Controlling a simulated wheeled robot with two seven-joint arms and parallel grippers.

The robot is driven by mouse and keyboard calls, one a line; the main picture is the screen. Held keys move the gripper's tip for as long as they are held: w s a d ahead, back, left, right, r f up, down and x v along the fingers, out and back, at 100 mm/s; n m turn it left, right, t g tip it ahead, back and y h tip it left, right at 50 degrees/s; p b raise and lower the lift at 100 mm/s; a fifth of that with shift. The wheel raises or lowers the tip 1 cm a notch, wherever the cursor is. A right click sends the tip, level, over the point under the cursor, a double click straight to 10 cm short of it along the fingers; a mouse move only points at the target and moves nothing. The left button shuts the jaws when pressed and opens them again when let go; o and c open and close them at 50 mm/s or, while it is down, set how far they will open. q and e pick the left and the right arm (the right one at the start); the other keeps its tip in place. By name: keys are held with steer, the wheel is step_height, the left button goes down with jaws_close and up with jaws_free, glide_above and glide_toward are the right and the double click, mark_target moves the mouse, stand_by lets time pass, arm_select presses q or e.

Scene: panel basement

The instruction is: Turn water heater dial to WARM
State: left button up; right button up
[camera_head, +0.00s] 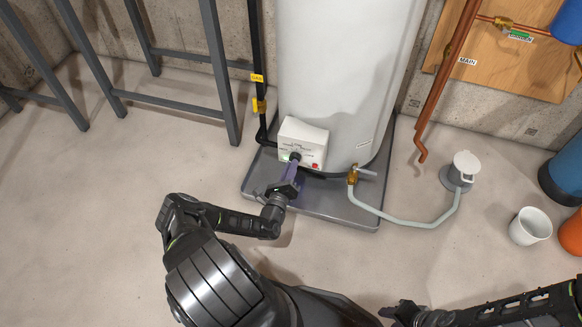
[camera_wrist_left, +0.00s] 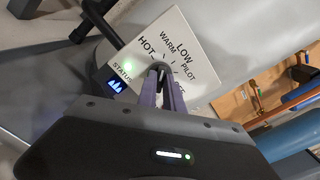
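The white control box (camera_head: 304,139) sits low on the front of the water heater (camera_head: 345,70). In the left wrist view its panel (camera_wrist_left: 205,58) reads HOT, WARM, LOW, PILOT and a partly covered OFF. The dark dial (camera_wrist_left: 157,67) is at the tips of my left fingers; it also shows in the head view (camera_head: 295,156). My left gripper (camera_head: 293,163) reaches it from the front, with its two fingers close together on either side of the dial. The fingers hide most of the dial, and I cannot tell its setting. My right gripper (camera_head: 400,312) is low in the head view, away from the heater.
The heater stands in a grey drain pan (camera_head: 330,212). A brass drain valve (camera_head: 353,175) and pale hose (camera_head: 410,222) are right of the box. A black gas pipe (camera_head: 257,60) with a yellow valve is left.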

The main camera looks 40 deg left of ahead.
arm_select(q)
steer(key=o, duration=0.5)
steer(key=shift+c, duration=0.2)
steer(key=p+v, duration=0.2)
steer(key=v, duration=0.5)
steer(key=shift+s+d, duration=0.15)
steer(key=shift+s, duration=0.25)
